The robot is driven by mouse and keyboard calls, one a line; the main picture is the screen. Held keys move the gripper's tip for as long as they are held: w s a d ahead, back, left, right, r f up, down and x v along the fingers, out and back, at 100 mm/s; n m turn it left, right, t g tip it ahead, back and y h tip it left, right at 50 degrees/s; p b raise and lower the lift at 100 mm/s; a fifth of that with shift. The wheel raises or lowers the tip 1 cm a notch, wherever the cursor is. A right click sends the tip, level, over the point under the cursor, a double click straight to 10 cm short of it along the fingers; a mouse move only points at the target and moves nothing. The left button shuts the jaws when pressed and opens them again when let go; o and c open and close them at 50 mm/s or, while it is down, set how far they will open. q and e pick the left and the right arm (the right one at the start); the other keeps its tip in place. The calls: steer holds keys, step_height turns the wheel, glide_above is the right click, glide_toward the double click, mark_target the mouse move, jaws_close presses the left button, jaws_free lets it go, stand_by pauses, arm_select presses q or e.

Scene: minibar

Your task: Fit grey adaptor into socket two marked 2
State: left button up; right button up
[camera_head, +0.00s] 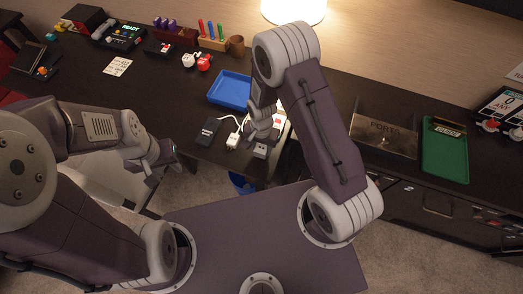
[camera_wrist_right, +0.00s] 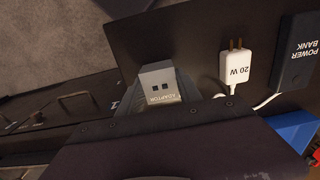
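The grey adaptor (camera_wrist_right: 160,85), lettered ADAPTOR with two dark slots, sits between the fingers of my right gripper (camera_wrist_right: 162,98), which look closed on its sides. In the head view the adaptor (camera_head: 261,151) is just below my right gripper (camera_head: 262,134), near the table's front edge. Any gap beneath it is hard to judge. A white block with a red part (camera_head: 279,124), possibly the socket strip, is partly hidden behind my right arm; no number 2 is readable. My left gripper (camera_head: 165,160) is off the table's front edge; its finger opening is unclear.
A white 20 W charger (camera_wrist_right: 232,66) and a black power bank (camera_wrist_right: 297,50) lie beside the adaptor, with a white cable. A blue tray (camera_head: 230,90) stands behind. A PORTS panel (camera_head: 384,134) and green tray (camera_head: 445,153) are at right.

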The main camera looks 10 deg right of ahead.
mark_target(261, 147)
jaws_close()
step_height(261, 147, up, 4)
steer(key=shift+w+r, duration=0.1)
steer(key=shift+r, duration=0.1)
steer(key=s+d+r, duration=0.6)
steer(key=d, duration=0.4)
steer(key=shift+s+r, duration=0.3)
steer(key=shift+r, duration=0.05)
